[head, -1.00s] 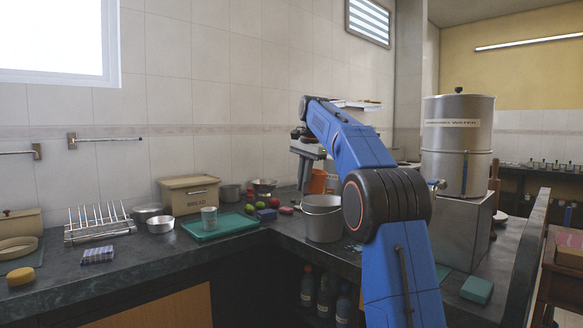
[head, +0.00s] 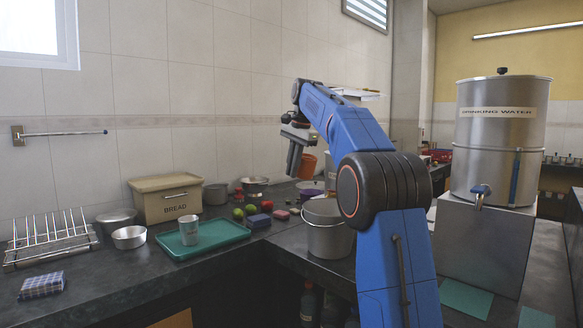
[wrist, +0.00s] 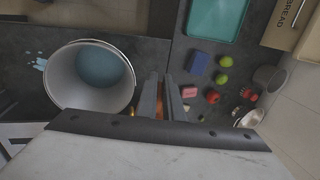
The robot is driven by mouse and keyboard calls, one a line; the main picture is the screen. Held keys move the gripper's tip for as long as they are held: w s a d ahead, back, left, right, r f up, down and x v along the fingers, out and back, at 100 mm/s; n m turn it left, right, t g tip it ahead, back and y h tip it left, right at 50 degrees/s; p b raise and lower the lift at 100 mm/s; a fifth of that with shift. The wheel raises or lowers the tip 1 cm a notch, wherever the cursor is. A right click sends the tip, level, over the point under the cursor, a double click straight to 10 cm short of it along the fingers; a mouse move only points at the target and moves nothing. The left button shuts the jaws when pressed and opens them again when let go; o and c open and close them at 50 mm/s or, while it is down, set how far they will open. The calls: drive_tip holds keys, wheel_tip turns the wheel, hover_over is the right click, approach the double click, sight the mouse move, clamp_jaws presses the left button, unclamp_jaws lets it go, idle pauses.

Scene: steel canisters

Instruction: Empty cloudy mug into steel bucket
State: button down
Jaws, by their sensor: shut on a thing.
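My gripper (head: 297,150) is raised above the back counter, up and left of the steel bucket (head: 328,235). It is shut on an orange mug (head: 307,166), which hangs partly hidden behind the fingers and looks slightly tilted. In the wrist view the fingers (wrist: 162,98) show only a sliver of orange between them; I cannot see inside the mug. The bucket (wrist: 63,85) stands upright beside the fingers, with blue-grey liquid at its bottom. A pale grey cup (head: 188,230) stands upright on the green tray (head: 215,238).
Pale blue splashes (wrist: 38,62) lie beside the bucket. Fruit, a blue block (wrist: 198,64) and a pink block (wrist: 189,91) are near the corner. The bread box (head: 165,200) stands at left, and the drinking-water urn (head: 500,150) on a steel stand at right.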

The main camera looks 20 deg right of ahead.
wheel_tip(320, 180, down, 7)
drive_tip(key=t+y, duration=0.2)
drive_tip(key=t, duration=0.4)
drive_tip(key=shift+a+t, duration=0.15)
drive_tip(key=shift+t, duration=0.15)
idle(0.6)
drive_tip(key=shift+f+t+y, duration=0.1)
drive_tip(key=shift+t+y, duration=0.5)
drive_tip(key=shift+t, duration=0.3)
idle(1.2)
drive_tip(key=shift+s+d+t+y, duration=0.1)
drive_tip(key=shift+s+t+y, duration=0.15)
drive_tip(key=shift+t, duration=0.55)
drive_tip(key=shift+s+d+t+y, duration=0.1)
drive_tip(key=shift+t+y, duration=0.2)
drive_tip(key=shift+t, duration=0.5)
drive_tip(key=shift+s+t+y, duration=0.2)
drive_tip(key=shift+t+y, duration=0.05)
drive_tip(key=shift+t, duration=0.55)
idle(1.0)
